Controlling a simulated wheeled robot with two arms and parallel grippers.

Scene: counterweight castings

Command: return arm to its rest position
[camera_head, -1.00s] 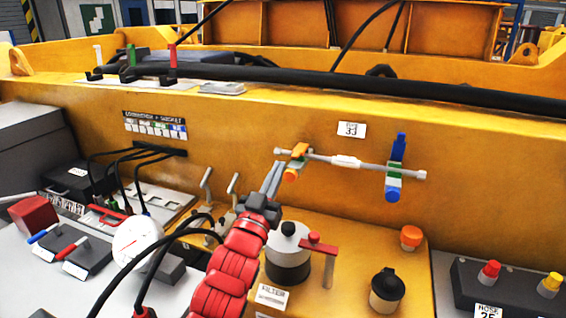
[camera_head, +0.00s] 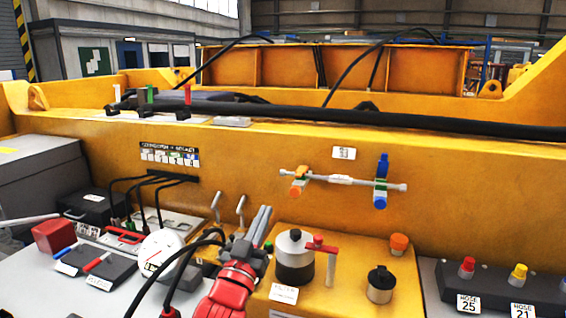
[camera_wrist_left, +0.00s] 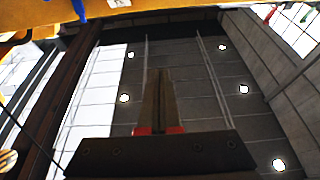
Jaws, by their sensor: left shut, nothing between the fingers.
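My left arm is red and comes in at the bottom of the head view. Its grey left gripper (camera_head: 262,226) points up, fingers together and empty, in front of the yellow wall. It is just left of a dark canister with a white top (camera_head: 295,256) and right of two grey levers (camera_head: 228,208). In the left wrist view the shut fingers (camera_wrist_left: 160,90) stand against the dark ceiling and its lights, with nothing between them. My right gripper is not in view.
A bar with orange and blue handled valves (camera_head: 341,180) is on the yellow wall (camera_head: 240,165). A red handle (camera_head: 320,247), black-topped cup (camera_head: 380,284) and orange cap (camera_head: 399,243) stand right of the gripper. A white gauge (camera_head: 160,254) and black cables are at left.

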